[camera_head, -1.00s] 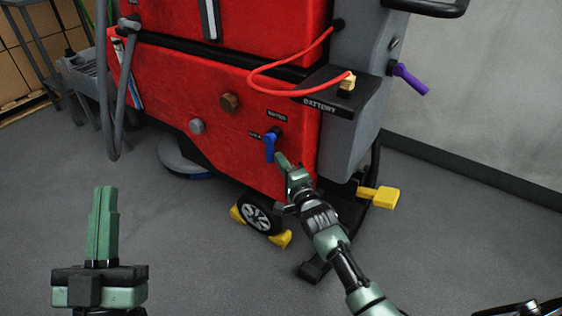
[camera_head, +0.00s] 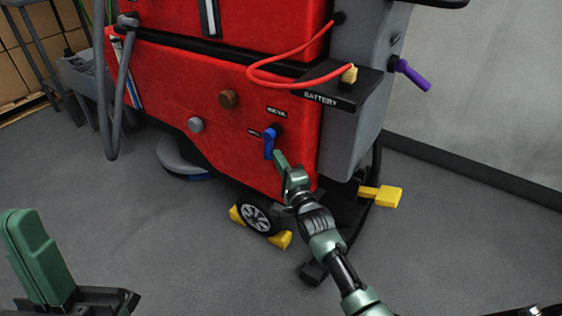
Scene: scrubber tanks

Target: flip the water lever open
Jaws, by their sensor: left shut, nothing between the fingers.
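The blue water lever (camera_head: 269,145) is on the red machine's side, below a small black label whose text is hard to read. It hangs downward from its pivot, tilted slightly left at the bottom. My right gripper (camera_head: 279,158) is just right of and below the lever's lower end. Its green tip looks very close to the lever, but I cannot tell whether they touch. Its fingers overlap in this view, so their opening is unclear. My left gripper (camera_head: 27,222) is at the lower left, away from the machine, shut and empty.
The red machine (camera_head: 165,95) has a brown knob (camera_head: 228,99) and a grey knob (camera_head: 195,125) left of the lever. A red cable (camera_head: 262,86) loops above. A yellow pedal (camera_head: 381,196) and a purple handle (camera_head: 413,75) are at the right. The grey floor (camera_head: 130,240) is clear at left.

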